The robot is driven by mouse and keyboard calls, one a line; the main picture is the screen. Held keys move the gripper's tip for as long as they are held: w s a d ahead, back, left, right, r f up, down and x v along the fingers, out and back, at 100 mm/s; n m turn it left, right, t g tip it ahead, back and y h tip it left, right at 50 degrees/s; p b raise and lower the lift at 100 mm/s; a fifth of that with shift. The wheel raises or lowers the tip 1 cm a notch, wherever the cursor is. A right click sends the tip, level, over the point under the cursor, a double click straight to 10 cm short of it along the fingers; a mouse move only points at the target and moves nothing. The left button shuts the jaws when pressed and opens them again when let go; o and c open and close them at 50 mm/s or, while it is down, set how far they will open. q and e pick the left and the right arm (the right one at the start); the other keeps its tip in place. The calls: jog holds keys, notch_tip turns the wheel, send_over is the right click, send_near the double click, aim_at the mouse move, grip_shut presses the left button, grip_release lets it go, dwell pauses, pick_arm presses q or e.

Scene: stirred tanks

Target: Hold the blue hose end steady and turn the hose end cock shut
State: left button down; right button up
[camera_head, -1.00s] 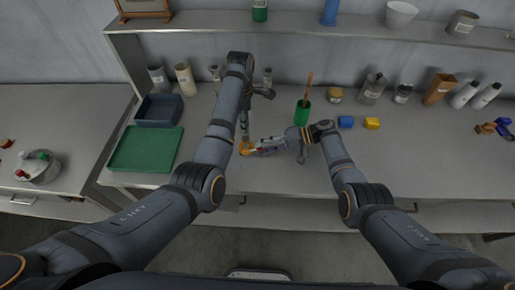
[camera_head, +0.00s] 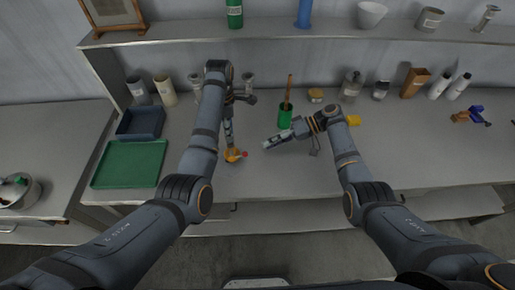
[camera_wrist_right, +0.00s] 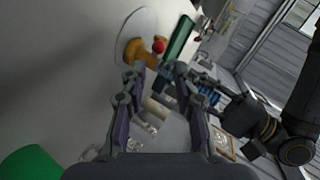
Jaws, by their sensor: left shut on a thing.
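An orange fitting (camera_head: 235,156) with a red knob (camera_head: 245,154) sits near the front of the bench; I take it for the hose end cock. In the right wrist view the fitting (camera_wrist_right: 134,52) stands by a pale disc, its red knob (camera_wrist_right: 158,46) facing me. My left gripper (camera_head: 231,147) comes down from behind and is shut on the fitting; its tips are small here. My right gripper (camera_head: 267,147) is to the right of the fitting, apart from it. Its fingers (camera_wrist_right: 158,72) are open and empty. I cannot make out a blue hose end.
A green tray (camera_head: 130,184) and a dark blue bin (camera_head: 140,136) are on the left. A green cup (camera_head: 285,118) stands behind my right gripper. A yellow block (camera_head: 353,120) is beside my right wrist. Bottles line the back. The front right bench is clear.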

aim_at(245, 153)
notch_tip(245, 153, up, 4)
jog(key=a+n+t+h, duration=0.1)
jog(key=n+h, duration=0.3)
jog(key=n, duration=1)
jog(key=x, duration=1.2)
jog(key=shift+a+r, duration=0.25)
jog(key=shift+c, duration=0.4)
grip_shut()
